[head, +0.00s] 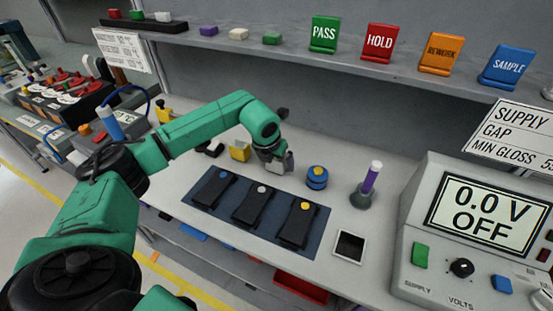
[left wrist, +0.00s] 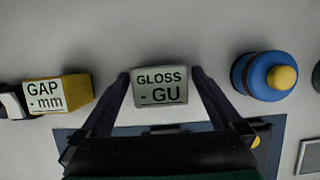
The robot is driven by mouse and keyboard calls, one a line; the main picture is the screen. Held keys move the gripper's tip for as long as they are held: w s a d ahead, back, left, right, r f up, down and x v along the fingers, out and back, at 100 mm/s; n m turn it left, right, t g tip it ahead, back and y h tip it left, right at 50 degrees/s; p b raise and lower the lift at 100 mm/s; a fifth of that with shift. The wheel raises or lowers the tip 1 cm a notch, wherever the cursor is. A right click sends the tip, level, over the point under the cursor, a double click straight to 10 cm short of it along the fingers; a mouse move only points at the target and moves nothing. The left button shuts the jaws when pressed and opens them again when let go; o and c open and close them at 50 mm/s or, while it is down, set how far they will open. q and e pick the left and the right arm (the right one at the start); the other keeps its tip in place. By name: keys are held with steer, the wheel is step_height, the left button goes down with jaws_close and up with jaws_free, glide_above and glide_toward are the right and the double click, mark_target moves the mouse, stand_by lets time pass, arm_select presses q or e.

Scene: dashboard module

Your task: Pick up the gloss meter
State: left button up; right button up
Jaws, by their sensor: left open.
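The gloss meter (left wrist: 159,87) is a small grey box with a label reading "GLOSS - GU". In the left wrist view it sits between the two dark fingers of my left gripper (left wrist: 160,85), one finger on each side. The fingers are apart, and I cannot tell whether they touch it. In the head view my left gripper (head: 275,163) points down at the bench behind the dark mat, and it hides much of the meter. My right gripper is in neither view.
A yellow gap meter (left wrist: 68,92) stands left of the gloss meter, and a blue round button unit (left wrist: 264,77) stands to the right. In front, a blue mat (head: 223,213) holds three black modules.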

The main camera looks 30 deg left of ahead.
arm_select(q)
steer(key=c, duration=1.5)
